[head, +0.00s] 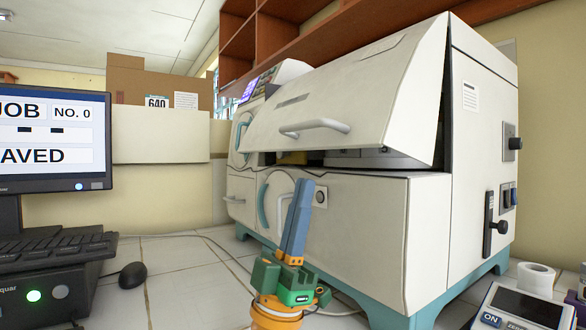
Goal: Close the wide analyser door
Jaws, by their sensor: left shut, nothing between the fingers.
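The wide analyser door (365,95) is the large off-white top flap on the analyser (370,225). It is partly open, tilted outward, with a dark gap under its lower edge. Its grey bar handle (314,128) is near the lower left of the flap. My left gripper (300,186) points upward in front of the analyser's lower front panel. Its blue fingers are together and empty. In the picture the fingertips are below the door's handle, and I see no contact with the door. My right gripper is not in view.
A monitor (52,145), keyboard (55,252) and black mouse (132,275) are on the left. A scale (522,308) and a white tape roll (536,277) are at the lower right.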

